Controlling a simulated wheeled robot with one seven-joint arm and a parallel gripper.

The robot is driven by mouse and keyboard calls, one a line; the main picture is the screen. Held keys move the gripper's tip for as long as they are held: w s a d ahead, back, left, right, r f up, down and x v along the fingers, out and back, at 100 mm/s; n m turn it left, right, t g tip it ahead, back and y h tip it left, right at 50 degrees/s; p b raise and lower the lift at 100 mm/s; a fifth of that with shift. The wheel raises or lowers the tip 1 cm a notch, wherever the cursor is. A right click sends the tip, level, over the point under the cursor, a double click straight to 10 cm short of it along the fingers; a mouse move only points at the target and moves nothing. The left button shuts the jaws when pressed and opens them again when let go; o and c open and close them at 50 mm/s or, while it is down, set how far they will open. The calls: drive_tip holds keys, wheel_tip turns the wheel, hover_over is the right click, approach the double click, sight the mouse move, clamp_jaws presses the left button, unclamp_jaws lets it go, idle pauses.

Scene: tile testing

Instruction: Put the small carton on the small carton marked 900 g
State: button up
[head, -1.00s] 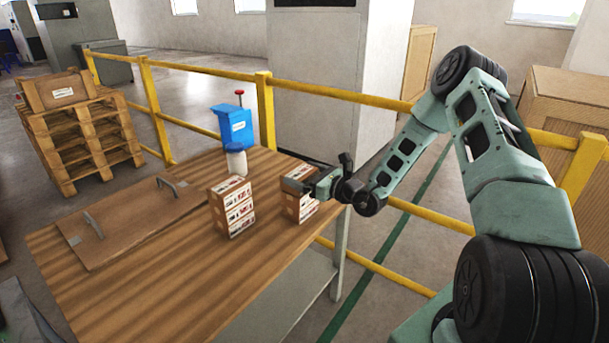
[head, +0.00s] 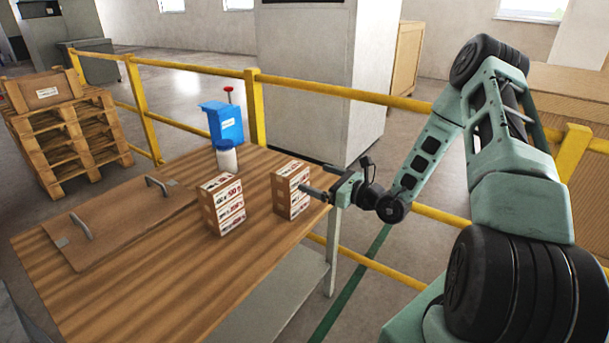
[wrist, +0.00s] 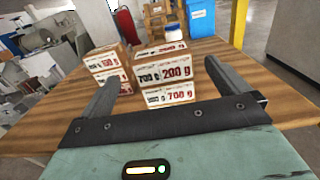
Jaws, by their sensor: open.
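Small brown and white cartons stand in two stacks on the wooden table. The right stack (head: 291,188) is nearest my gripper and fills the middle of the wrist view (wrist: 164,74); its labels there look like 200 g and 700 g. The left stack (head: 222,205) stands apart from it and shows behind and to the left in the wrist view (wrist: 107,62), its marks partly hidden. I cannot read a 900 g mark on either. My gripper (head: 318,190) is open and empty, just right of the right stack, with its fingers pointing towards it.
The wooden table (head: 150,290) has clear room at its front. A board with handles (head: 120,225) lies on its left. A white jar (head: 227,158) and a blue bin (head: 224,123) stand at the back. A yellow railing (head: 330,90) runs behind the table.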

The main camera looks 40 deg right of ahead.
drive_tip(key=s+a+r+n+g+y, duration=0.2)
drive_tip(key=s+a+n+g+y, duration=0.25)
drive_tip(key=a, duration=0.45)
drive_tip(key=s+a+r+n+g+y, duration=0.1)
drive_tip(key=s+a+r+n+g, duration=0.25)
drive_tip(key=a+n+g, duration=0.45)
drive_tip(key=s+a+r+n+g+y, duration=0.25)
drive_tip(key=s+a+n, duration=0.25)
drive_tip(key=a, duration=0.4)
drive_tip(key=s+a+r+n+g+h, duration=0.1)
drive_tip(key=s+a+n+h, duration=0.1)
drive_tip(key=s+n+h, duration=0.4)
drive_tip(key=s+a+r+n+g+h, duration=0.1)
drive_tip(key=s+a+n+h, duration=0.2)
drive_tip(key=s+n+h, duration=0.4)
drive_tip(key=s+n, duration=0.5)
drive_tip(key=n, duration=0.4)
drive_tip(key=shift+a+r+h, duration=0.25)
drive_tip(key=shift+a+h, duration=0.05)
drive_tip(key=shift+a, duration=0.05)
drive_tip(key=shift+s, duration=0.1)
wheel_tip(320, 180, up, 7)
drive_tip(key=p, duration=0.7)
